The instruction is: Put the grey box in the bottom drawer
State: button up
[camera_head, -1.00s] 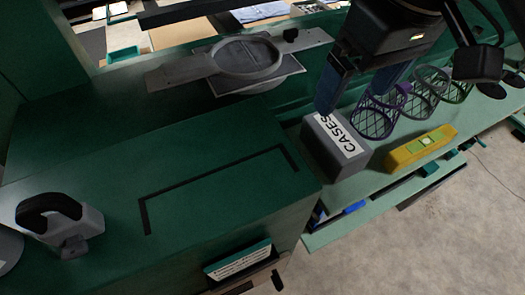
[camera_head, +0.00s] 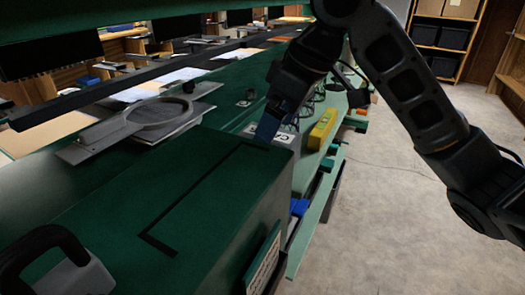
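The grey box (camera_head: 290,141) with a white label lettered in black stands on the green shelf, just behind the far edge of the green cabinet. Only its top part shows; the cabinet and my gripper hide the rest. My gripper (camera_head: 270,126) points down at the box's near left side. One blue finger shows; the other is hidden, so I cannot tell whether it is open or touching the box. The green cabinet (camera_head: 150,215) fills the lower left, with a labelled front (camera_head: 264,262) at its right side. No bottom drawer can be made out.
A yellow case (camera_head: 322,130) lies on the shelf beyond the grey box. A grey ring-shaped fixture (camera_head: 160,112) lies at the left. A black-handled object (camera_head: 45,262) stands on the cabinet at the lower left. The concrete floor (camera_head: 400,215) at the right is open.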

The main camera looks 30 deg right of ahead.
jog(key=shift+x, duration=2.3)
jog(key=shift+s+f, duration=0.1)
jog(key=shift+f, duration=0.15)
jog(key=c, duration=1.2)
jog(key=shift+d+r, duration=0.1)
jog(key=shift+r, duration=0.05)
